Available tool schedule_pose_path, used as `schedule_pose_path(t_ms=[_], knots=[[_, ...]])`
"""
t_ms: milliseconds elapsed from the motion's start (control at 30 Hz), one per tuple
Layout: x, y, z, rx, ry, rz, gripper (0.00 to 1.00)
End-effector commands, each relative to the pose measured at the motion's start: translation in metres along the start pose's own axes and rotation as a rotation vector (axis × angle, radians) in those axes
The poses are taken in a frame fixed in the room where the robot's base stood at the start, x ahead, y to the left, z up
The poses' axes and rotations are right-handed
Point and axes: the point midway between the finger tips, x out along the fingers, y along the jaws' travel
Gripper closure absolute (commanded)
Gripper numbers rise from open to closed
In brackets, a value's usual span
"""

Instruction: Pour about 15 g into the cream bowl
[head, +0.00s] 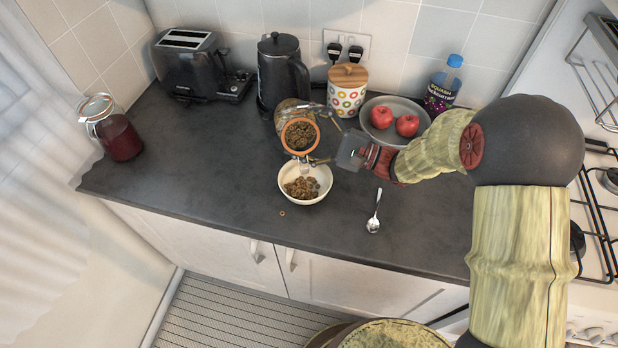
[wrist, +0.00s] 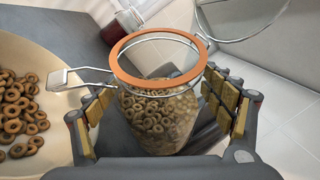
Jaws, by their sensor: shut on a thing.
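A glass jar (head: 300,133) of brown cereal rings, with an orange rim seal and a wire clasp, is tilted with its open mouth toward the cream bowl (head: 318,193). My gripper (wrist: 160,112) is shut on the jar (wrist: 158,135), one padded finger on each side. In the head view my wrist comes in from the right and the fingers are hard to make out. The bowl stands on the counter just in front of the jar and holds a heap of rings. The wrist view shows part of the bowl (wrist: 60,70) and its rings at the left.
One loose ring (head: 282,212) lies on the dark counter (head: 200,150) before the bowl. A spoon (head: 375,212) lies to the right. A red-filled jar (head: 118,135) stands left.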

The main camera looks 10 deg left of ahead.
Motion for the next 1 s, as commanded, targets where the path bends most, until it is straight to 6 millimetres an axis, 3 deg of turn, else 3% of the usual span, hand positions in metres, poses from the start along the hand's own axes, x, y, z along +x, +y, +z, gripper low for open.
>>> schedule_pose_path(t_ms=[1000], knots=[[0.0013, -0.0103, 0.0074, -0.057, -0.027, -0.025, 0.79]])
